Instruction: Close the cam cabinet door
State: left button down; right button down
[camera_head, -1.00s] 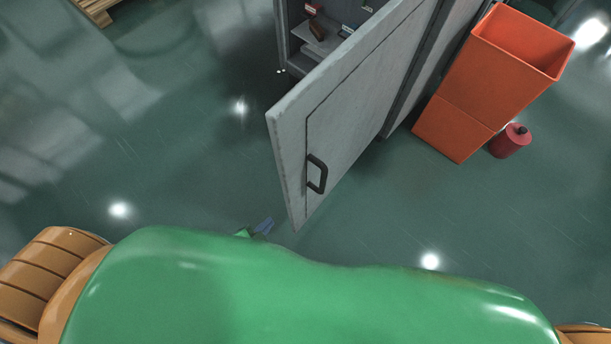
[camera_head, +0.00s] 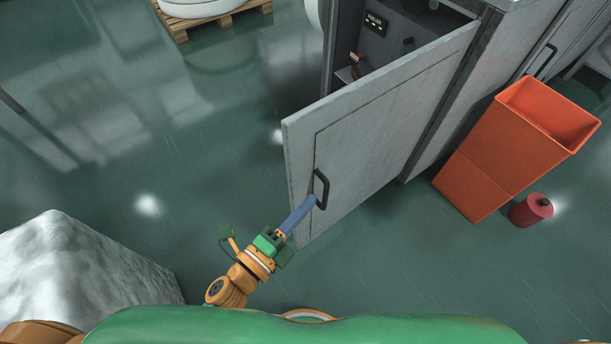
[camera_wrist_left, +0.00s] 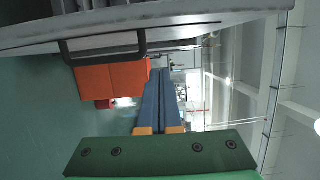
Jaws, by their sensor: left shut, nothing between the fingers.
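The cam cabinet door (camera_head: 365,135) is a grey panel that stands wide open, swung out toward me. Its dark handle (camera_head: 321,188) is near the door's free edge. The cabinet (camera_head: 345,50) behind it shows part of its dark inside. My left gripper (camera_head: 312,202) is shut and empty, its blue fingers reaching the lower part of the handle in the head view. In the left wrist view the fingers (camera_wrist_left: 158,85) point past the handle (camera_wrist_left: 105,43); I cannot tell whether they touch it. My right gripper is not in view.
A tall orange bin (camera_head: 490,150) and a red canister (camera_head: 531,210) stand right of the door. A white lumpy block (camera_head: 75,265) is at the lower left. A pallet (camera_head: 210,20) with white items is at the back. The floor left of the door is clear.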

aim_at(308, 178)
pick_arm(q)
jog(key=w, duration=0.6)
jog(key=shift+w+d, duration=0.2)
jog(key=shift+w, duration=0.2)
